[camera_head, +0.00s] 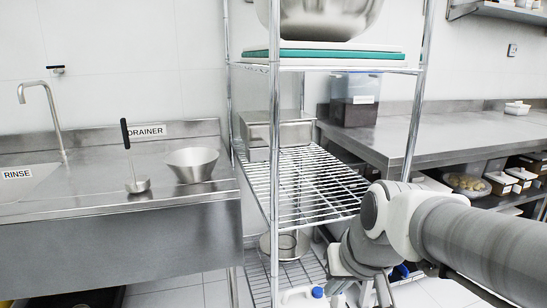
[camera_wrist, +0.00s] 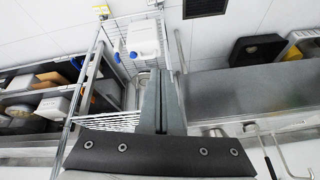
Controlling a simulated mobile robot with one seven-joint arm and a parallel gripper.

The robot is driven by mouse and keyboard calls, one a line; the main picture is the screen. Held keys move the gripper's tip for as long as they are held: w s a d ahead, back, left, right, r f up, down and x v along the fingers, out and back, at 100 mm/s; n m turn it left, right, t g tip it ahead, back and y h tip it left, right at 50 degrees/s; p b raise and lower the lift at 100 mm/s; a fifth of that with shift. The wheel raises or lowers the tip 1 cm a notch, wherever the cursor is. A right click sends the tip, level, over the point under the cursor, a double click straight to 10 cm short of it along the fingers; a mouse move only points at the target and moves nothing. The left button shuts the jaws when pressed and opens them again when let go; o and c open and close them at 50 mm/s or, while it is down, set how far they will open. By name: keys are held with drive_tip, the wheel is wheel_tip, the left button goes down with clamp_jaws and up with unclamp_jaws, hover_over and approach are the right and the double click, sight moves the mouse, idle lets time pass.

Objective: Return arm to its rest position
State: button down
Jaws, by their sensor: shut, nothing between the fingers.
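My gripper shows in the wrist view (camera_wrist: 163,80) as two grey fingers pressed together, with nothing between them. In the head view my white and grey arm (camera_head: 465,240) reaches in from the right. It bends down in front of the wire shelf rack (camera_head: 310,185), near the rack's right front post. The fingertips cannot be made out clearly in the head view.
A steel sink counter (camera_head: 100,205) on the left holds a bowl (camera_head: 192,165) and a ladle (camera_head: 138,185). A steel table (camera_head: 450,130) stands at the right with containers below. The rack carries a large bowl (camera_head: 330,18) and a steel container (camera_head: 285,132).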

drive_tip(key=s+d+r+h, duration=0.15)
drive_tip(key=s+d, duration=0.25)
drive_tip(key=s, duration=0.6)
wheel_tip(320, 180, up, 23)
drive_tip(key=p, duration=2.3)
drive_tip(key=shift+w+t+p, duration=0.25)
drive_tip(key=shift+t+p, duration=0.05)
drive_tip(key=shift+p, duration=0.05)
